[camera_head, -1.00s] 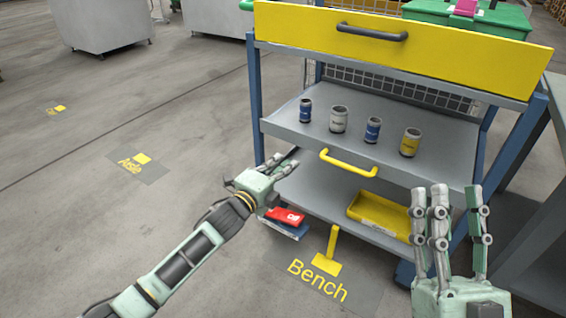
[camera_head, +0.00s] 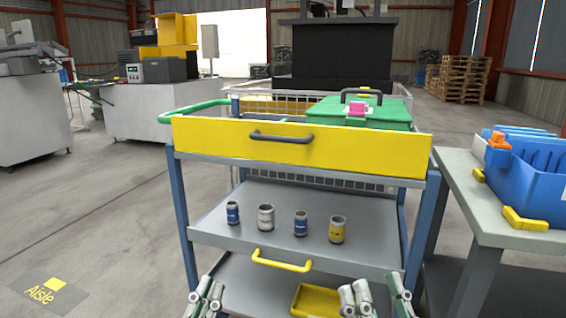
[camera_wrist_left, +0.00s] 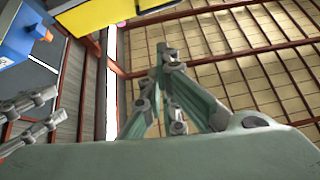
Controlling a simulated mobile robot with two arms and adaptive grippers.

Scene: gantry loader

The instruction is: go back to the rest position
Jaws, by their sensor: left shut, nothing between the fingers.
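My left gripper (camera_head: 204,298) is at the bottom of the head view, in front of the cart's lower left. In the left wrist view its fingers (camera_wrist_left: 165,85) come together, shut and empty, pointing up. My right gripper (camera_head: 378,298) is at the bottom of the head view, right of the left one. Its fingers point up and stand apart with nothing between them. Both grippers are cut off by the picture's lower edge and are clear of the cans on the shelf.
The cart has a yellow drawer front (camera_head: 300,148) and a middle shelf (camera_head: 270,195) with several cans. A yellow tray (camera_head: 318,300) sits below. A green case (camera_head: 345,112) is on top. At right, a grey table (camera_head: 465,190) bears a blue bin (camera_head: 535,185). Floor at left is open.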

